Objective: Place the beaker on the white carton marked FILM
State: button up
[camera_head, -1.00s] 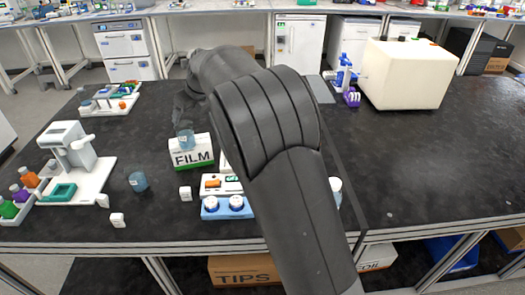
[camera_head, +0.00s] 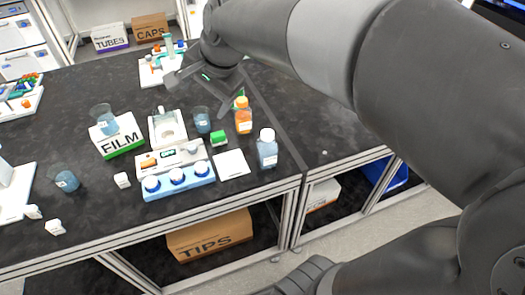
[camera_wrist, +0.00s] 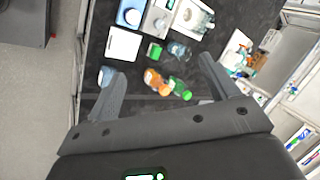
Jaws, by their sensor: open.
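The white carton marked FILM (camera_head: 118,140), with a green lower band, stands on the black bench at the left in the head view. A blue-tinted beaker (camera_head: 102,117) stands upright on its top, toward the left side. A second beaker (camera_head: 66,181) stands on the bench left of the carton. A third beaker (camera_head: 201,119) stands right of the balance and also shows in the wrist view (camera_wrist: 178,50). My gripper (camera_head: 197,95) is open and empty, well to the right of the carton. Its spread fingers also show in the wrist view (camera_wrist: 163,70).
Orange bottle (camera_head: 243,118), green box (camera_head: 219,138) and white-capped bottle (camera_head: 267,150) stand farther right. Bare bench lies at the right.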

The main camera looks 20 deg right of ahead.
jog(key=s+d+f+n+h, duration=0.1)
jog(key=s+d+f+n, duration=0.1)
jog(key=s, duration=0.3)
jog(key=s+d+f+n+h, duration=0.1)
jog(key=s+d+n, duration=0.1)
jog(key=s+n, duration=0.2)
jog(key=s+d+f+n+h, duration=0.1)
jog(key=s+d+f+n, duration=0.1)
jog(key=s, duration=0.5)
jog(key=shift+d+f+n, duration=0.35)
jog(key=shift+d+n, duration=0.15)
jog(key=shift+n, duration=0.5)
jog(key=shift+o, duration=0.4)
jog(key=shift+w+r, duration=0.1)
jog(key=shift+w, duration=0.05)
